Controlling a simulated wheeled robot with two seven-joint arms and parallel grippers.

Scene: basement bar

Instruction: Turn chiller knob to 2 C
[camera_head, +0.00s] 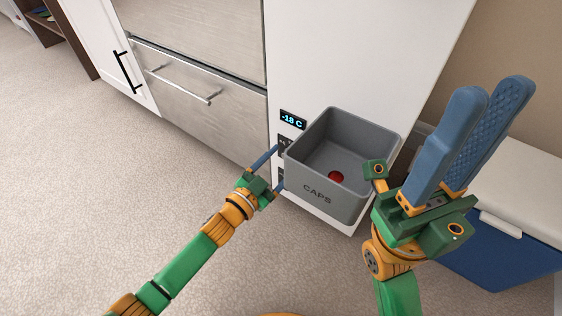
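The chiller's display (292,119) reads -18 C on a white front panel. A dark plate (283,143) with partly covered lettering sits below it. I cannot make out the knob; the grey bin and my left gripper cover part of the panel. My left gripper (281,166) is open, its blue fingers apart and pointing at the panel beside the bin's left edge. Nothing shows between its fingers; contact cannot be told. My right gripper (492,86) is raised at the right, its fingers pointing up with an empty gap between them.
A grey bin (318,194) marked CAPS, with a red item (336,177) inside, stands out in front of the panel between my grippers. A blue cooler with a pale lid (520,190) is at the right. A steel drawer (190,90) is at the left. The carpet (90,200) is clear.

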